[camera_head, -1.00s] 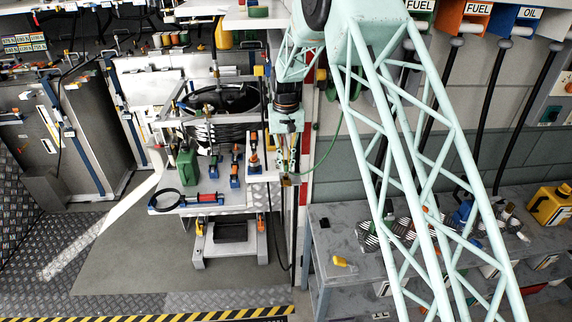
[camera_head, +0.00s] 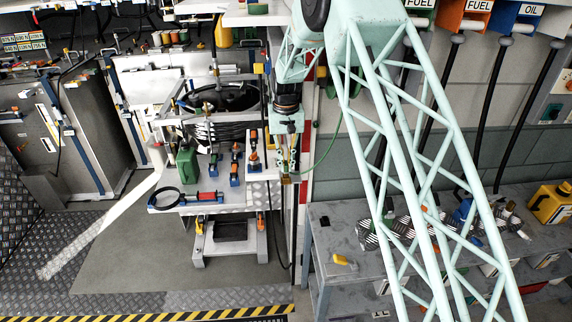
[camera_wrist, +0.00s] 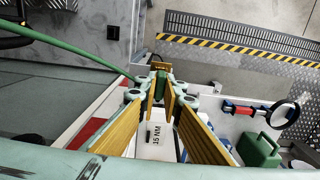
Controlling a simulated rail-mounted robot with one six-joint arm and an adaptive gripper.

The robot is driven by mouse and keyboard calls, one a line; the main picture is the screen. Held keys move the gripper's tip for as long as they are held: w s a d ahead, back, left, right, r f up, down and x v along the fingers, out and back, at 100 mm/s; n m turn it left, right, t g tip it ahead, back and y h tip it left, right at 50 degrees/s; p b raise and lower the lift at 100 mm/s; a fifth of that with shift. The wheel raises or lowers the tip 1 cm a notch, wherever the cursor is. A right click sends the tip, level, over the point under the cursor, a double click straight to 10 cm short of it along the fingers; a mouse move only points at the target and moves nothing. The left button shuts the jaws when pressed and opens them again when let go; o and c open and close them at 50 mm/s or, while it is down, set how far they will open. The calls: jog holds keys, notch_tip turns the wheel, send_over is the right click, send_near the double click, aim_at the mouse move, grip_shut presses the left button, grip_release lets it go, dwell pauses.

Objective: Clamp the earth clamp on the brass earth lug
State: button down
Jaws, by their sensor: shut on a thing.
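My gripper (camera_wrist: 160,96) is shut on the green earth clamp (camera_wrist: 160,82) in the wrist view, with the clamp between the ends of its yellow-padded fingers. A green cable (camera_wrist: 85,58) runs from the clamp to the upper left. A brass-coloured piece (camera_wrist: 161,66) shows just beyond the clamp; I cannot tell whether it is the clamp's jaw or the brass earth lug. In the head view, my gripper (camera_head: 287,158) points down beside the right edge of the tank stand, with a small brass-coloured part (camera_head: 289,180) below it. The cable (camera_head: 331,150) hangs in a loop to its right.
The stand's shelf (camera_head: 228,203) holds a green can (camera_head: 187,166), a black ring with a red handle (camera_head: 165,199) and several orange-and-blue tools. A grey bench (camera_head: 325,282) stands at the right. The floor at front left is clear, bordered by a striped edge.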

aim_at(286, 163)
jog(key=shift+f+b, duration=0.55)
jog(key=shift+f, duration=0.5)
dwell(0.4)
jog(key=c, duration=2.7)
grip_release()
jog(key=shift+r, duration=0.15)
jog(key=shift+r, duration=5.85)
